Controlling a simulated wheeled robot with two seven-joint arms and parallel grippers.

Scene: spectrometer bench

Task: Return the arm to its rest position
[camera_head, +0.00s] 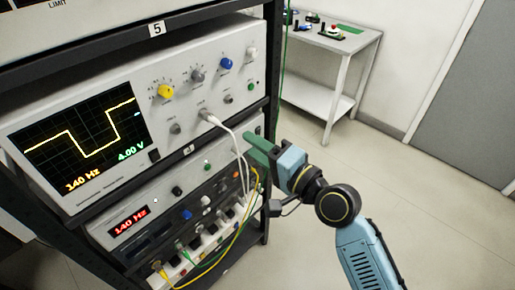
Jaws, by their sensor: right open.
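My right gripper (258,148) is at the end of my blue right arm, which comes in from the lower right. Its green fingers point left, in front of the right edge of the instrument rack. The fingers are open and no object shows between them. The gripper is beside the white cable (237,150) plugged into the oscilloscope (190,85); whether they touch I cannot tell. My left gripper is not in view.
The black rack (268,60) also holds a signal generator (165,205) with yellow, green and white cables hanging from its front. A grey side table (352,42) with small items stands at the back. Floor at right is clear, before a grey door (470,95).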

